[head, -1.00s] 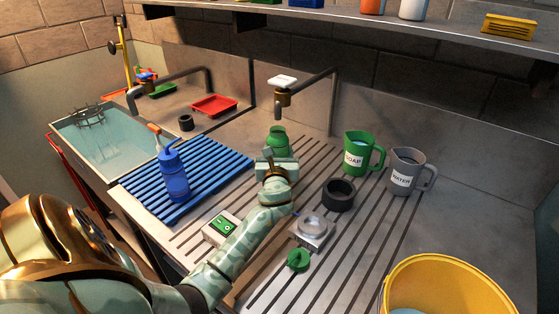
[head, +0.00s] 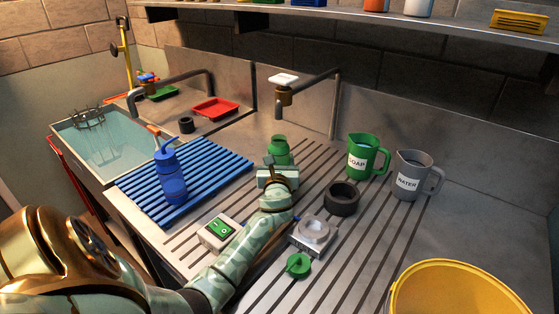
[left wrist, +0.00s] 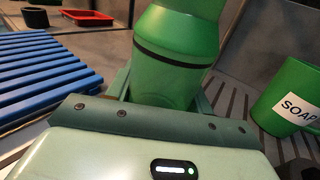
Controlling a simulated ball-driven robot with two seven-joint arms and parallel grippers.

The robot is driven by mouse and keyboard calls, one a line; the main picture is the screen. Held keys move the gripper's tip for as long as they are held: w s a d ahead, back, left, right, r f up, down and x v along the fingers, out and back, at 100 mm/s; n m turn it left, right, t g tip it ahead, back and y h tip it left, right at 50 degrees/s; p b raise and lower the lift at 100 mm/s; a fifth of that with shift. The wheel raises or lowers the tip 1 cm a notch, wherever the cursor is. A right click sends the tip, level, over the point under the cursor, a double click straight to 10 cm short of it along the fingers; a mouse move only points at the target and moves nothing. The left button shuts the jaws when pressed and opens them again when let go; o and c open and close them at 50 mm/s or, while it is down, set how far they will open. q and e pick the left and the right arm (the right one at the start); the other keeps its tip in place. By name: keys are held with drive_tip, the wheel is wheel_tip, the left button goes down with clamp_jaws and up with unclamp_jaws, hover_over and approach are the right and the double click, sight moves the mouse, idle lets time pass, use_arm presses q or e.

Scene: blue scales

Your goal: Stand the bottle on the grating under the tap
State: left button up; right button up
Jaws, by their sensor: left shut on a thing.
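A green bottle (head: 279,152) is held upright, or nearly so, in my left gripper (head: 278,174), below and a little nearer than the white-topped tap (head: 283,88). In the left wrist view the bottle (left wrist: 175,55) stands between the fingers, its top cut off by the frame. I cannot tell whether its base touches the counter. The blue slatted grating (head: 213,168) lies to the left of the gripper, with a blue spouted bottle (head: 172,178) upright on it. My right gripper is not in view.
A green SOAP jug (head: 366,155), grey WATER jug (head: 409,178) and black ring (head: 342,198) stand to the right. A switch box (head: 218,230), green knob (head: 298,265) and yellow bucket (head: 455,275) are nearer. A water-filled sink (head: 100,145) and second tap (head: 170,82) are at left.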

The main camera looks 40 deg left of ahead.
use_arm(q)
drive_tip(key=shift+f, duration=0.3)
drive_tip(key=o, duration=1)
drive_tip(key=shift+o, duration=0.2)
drive_tip(key=shift+r, duration=0.1)
drive_tip(key=shift+s+d+r+p, duration=0.4)
drive_tip(key=shift+r+p, duration=0.15)
drive_tip(key=shift+r, duration=0.05)
drive_tip(key=p+v, duration=0.2)
drive_tip(key=v, duration=0.9)
